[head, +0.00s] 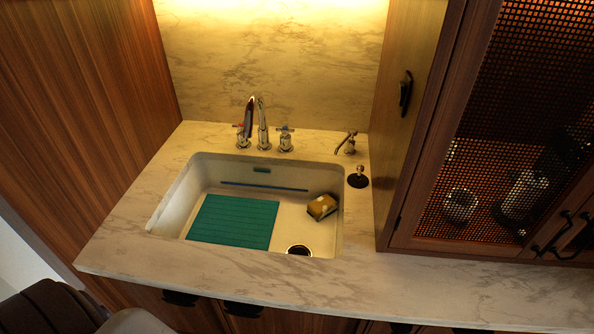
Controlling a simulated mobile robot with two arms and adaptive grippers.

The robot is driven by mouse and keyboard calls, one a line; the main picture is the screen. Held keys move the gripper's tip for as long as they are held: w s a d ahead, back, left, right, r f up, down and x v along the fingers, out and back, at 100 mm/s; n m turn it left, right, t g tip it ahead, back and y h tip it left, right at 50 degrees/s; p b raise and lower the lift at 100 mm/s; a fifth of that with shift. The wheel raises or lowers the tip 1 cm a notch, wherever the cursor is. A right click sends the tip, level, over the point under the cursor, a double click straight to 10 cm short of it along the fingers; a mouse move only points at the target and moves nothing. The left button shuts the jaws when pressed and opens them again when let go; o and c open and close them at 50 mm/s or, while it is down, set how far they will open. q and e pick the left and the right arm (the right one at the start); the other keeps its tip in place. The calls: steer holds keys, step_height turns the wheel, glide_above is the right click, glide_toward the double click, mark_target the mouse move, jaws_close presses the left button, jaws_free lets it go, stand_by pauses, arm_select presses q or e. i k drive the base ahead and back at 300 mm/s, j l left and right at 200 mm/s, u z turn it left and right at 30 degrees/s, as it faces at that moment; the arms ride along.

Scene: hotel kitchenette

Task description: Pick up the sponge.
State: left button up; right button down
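The sponge (322,207) is yellow with a darker side and lies inside the white sink (170,213), near its right wall. It is tilted and sits behind and to the right of the round drain (299,250). Neither of my grippers can be seen in the head view, so nothing is seen touching the sponge.
A teal ribbed mat (234,222) lies in the sink's left part. A chrome faucet (262,125) with two handles stands behind the sink. A soap dispenser (347,142) and a dark-based fixture (358,178) stand right. A tall mesh-door cabinet (440,150) bounds the right side.

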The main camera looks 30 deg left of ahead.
mark_target(324, 206)
steer(key=u, duration=0.7)
